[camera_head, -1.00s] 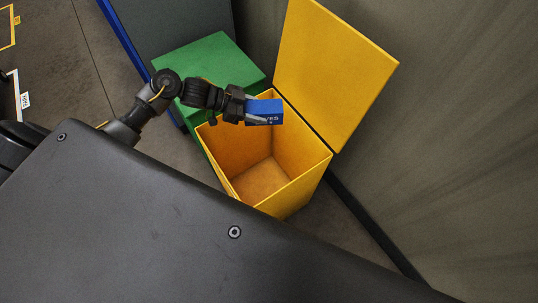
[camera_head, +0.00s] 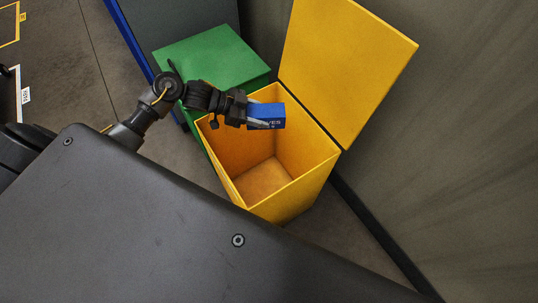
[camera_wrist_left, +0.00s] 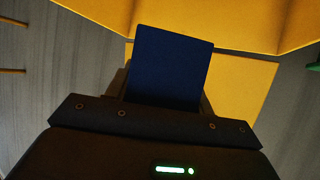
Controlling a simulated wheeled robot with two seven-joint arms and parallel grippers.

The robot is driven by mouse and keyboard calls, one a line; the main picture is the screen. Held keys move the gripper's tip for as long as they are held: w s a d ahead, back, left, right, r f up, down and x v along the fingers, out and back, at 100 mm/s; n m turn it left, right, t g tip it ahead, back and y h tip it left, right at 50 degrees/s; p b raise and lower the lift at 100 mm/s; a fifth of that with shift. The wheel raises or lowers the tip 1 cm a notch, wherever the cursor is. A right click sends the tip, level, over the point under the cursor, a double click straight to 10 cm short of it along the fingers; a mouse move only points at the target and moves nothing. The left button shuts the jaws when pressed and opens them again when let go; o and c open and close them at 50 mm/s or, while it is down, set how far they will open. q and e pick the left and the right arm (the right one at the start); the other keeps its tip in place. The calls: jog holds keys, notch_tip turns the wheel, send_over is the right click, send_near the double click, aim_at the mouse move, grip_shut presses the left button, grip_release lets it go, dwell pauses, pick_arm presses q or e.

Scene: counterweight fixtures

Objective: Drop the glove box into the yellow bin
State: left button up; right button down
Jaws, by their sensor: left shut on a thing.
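The glove box (camera_head: 266,116) is a small blue box with pale lettering on its side. My left gripper (camera_head: 249,110) is shut on it and holds it over the opening of the yellow bin (camera_head: 312,192), towards the bin's far left part. The bin's lid (camera_head: 345,70) stands open at the back right, and the visible floor inside is bare. In the left wrist view the glove box (camera_wrist_left: 172,68) shows dark blue between the fingers, with yellow bin surfaces (camera_wrist_left: 245,75) behind it. My right gripper is not in view.
A green bin with a shut lid (camera_head: 213,56) stands behind and left of the yellow bin. A blue-edged dark panel (camera_head: 185,18) is at the back left. A grey wall (camera_head: 465,150) runs along the right. Open floor (camera_head: 85,75) lies to the left.

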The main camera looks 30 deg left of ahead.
pick_arm(q)
jog(key=o, duration=0.9)
jog(key=shift+c, duration=0.2)
jog(key=o, duration=0.4)
jog(key=shift+c, duration=0.2)
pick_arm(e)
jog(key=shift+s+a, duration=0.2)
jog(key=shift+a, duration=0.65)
pick_arm(q)
jog(key=shift+a, duration=0.1)
jog(key=v, duration=1)
jog(key=shift+a+r, duration=0.25)
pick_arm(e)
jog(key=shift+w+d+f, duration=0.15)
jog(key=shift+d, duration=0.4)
pick_arm(q)
jog(key=shift+s, duration=0.15)
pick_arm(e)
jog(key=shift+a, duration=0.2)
